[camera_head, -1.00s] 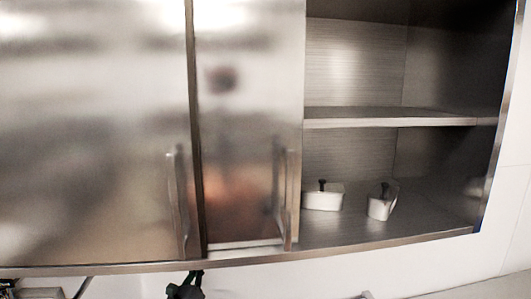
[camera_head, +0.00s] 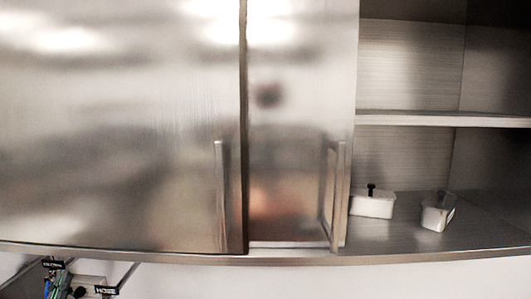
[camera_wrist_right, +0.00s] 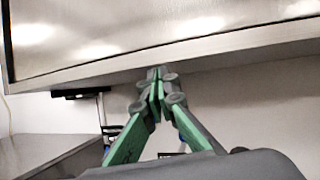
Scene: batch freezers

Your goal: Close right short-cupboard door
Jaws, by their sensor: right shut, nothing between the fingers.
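The wall cupboard's right steel door (camera_head: 290,150) stands open in the head view. It sits partly behind the left door (camera_head: 110,150), and the right part of the cupboard is uncovered. The right door's upright bar handle (camera_head: 339,195) is near its right edge. My right gripper (camera_wrist_right: 160,76) is shut and empty in the right wrist view, its green fingers pointing up near the cupboard's lower edge (camera_wrist_right: 200,52). It appears apart from both handles. In the head view it is hard to make out among small dark and green parts at the lower left. My left gripper is not seen.
Small labelled items (camera_head: 107,290) show below the cupboard. A grey counter (camera_wrist_right: 50,150) is at lower left in the wrist view.

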